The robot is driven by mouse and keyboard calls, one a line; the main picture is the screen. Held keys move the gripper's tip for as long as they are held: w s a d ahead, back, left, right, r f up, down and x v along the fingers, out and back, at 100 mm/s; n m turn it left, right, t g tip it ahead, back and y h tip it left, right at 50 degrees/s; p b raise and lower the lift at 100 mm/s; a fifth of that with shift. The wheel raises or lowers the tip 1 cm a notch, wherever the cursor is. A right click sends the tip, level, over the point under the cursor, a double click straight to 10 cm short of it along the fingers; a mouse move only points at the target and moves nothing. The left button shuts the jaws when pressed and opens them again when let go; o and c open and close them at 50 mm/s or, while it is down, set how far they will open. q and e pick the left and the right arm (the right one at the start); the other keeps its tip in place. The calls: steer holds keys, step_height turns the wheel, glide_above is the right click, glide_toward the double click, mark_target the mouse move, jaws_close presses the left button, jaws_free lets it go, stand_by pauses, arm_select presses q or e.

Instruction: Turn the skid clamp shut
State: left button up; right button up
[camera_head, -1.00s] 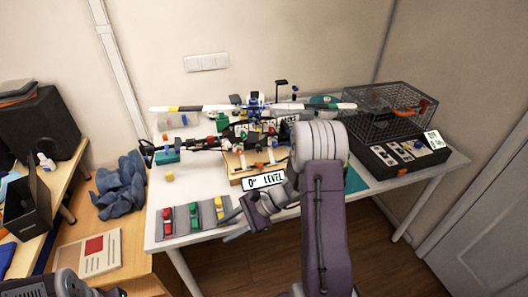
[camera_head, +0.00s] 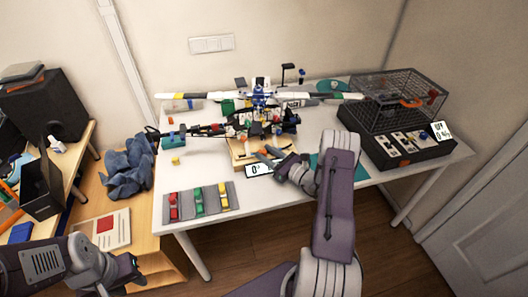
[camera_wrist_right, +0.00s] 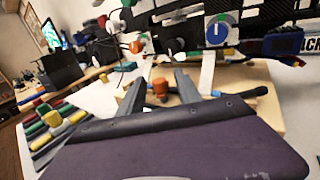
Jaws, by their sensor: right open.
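A model helicopter (camera_head: 262,120) stands over a light wooden board (camera_head: 240,155) on the white table. In the right wrist view, an orange knob (camera_wrist_right: 160,89), which looks like the skid clamp, stands on the wooden board (camera_wrist_right: 268,112). My right gripper (camera_head: 266,153) is at the front of the board. Its open fingers also show in the right wrist view (camera_wrist_right: 159,82), with the knob in the gap between them; I cannot tell if they touch it. My left gripper (camera_head: 128,268) is at the lower left, away from the helicopter; its jaws are unclear.
A level sign (camera_head: 259,171) is partly covered by my right gripper. A grey tray (camera_head: 185,206) with red, green and yellow pieces lies at the table's front left. A wire cage (camera_head: 385,92) and a black switch box (camera_head: 378,151) stand at the right. A blue cloth (camera_head: 130,175) lies left.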

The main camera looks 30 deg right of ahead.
steer(key=shift+w+a, duration=0.25)
steer(key=shift+w, duration=0.25)
jaws_close()
steer(key=shift+a+r+m+h+p, duration=0.1)
steer(key=shift+r+m+h+p, duration=0.1)
steer(key=shift+m+h+p, duration=0.45)
steer(key=m+t+h, duration=0.1)
steer(key=m+h, duration=0.1)
steer(key=h, duration=0.1)
steer(key=shift+f+h, duration=0.1)
steer(key=shift+h, duration=0.25)
steer(key=shift+m+h, duration=0.65)
steer(key=shift+h, duration=0.45)
jaws_free()
